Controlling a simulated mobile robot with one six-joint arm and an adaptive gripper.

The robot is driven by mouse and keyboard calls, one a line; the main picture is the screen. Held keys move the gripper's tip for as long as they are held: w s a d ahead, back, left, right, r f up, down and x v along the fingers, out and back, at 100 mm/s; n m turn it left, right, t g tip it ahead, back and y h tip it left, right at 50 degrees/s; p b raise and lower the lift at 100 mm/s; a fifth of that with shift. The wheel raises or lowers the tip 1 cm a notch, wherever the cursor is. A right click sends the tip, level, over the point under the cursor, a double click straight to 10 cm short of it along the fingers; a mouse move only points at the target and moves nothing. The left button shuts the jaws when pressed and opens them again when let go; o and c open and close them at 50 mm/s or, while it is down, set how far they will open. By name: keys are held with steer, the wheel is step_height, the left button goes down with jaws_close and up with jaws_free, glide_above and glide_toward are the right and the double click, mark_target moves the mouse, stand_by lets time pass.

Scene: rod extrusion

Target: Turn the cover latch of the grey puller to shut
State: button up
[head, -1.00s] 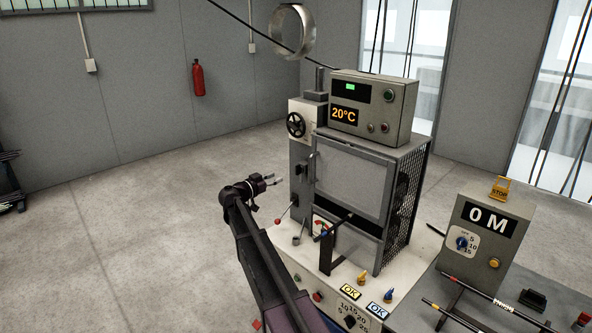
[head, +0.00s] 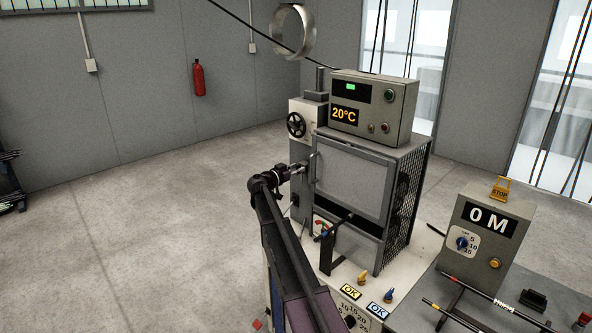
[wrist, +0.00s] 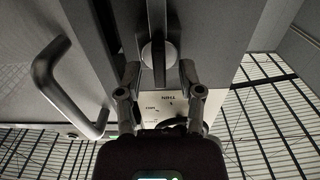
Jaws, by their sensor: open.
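The grey puller (head: 355,184) stands on the white bench in the head view, its door closed as far as I can see. In the wrist view, the cover latch (wrist: 158,54) shows a round metal knob with a dark bar through it. A pale label plate with small markings (wrist: 168,105) lies behind my fingers. My gripper (wrist: 160,72) is open, with one finger on each side of the latch; whether either touches it I cannot tell. In the head view my gripper (head: 302,169) is at the puller's left front edge and hides the latch.
A curved door handle (wrist: 62,84) stands out close to my gripper on the left in the wrist view. A handwheel (head: 296,124) is above my gripper in the head view. A dark upright bracket (head: 328,245) stands in front of the door. Open floor lies to the left.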

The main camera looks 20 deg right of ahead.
jaws_close()
steer(key=shift+n, duration=0.4)
steer(key=n, duration=0.3)
steer(key=shift+w, duration=0.15)
steer(key=n, duration=0.9)
steer(key=f+n+b, duration=0.1)
steer(key=n, duration=0.4)
steer(key=shift+w+a, duration=0.15)
steer(key=shift+w, duration=0.2)
stand_by(0.3)
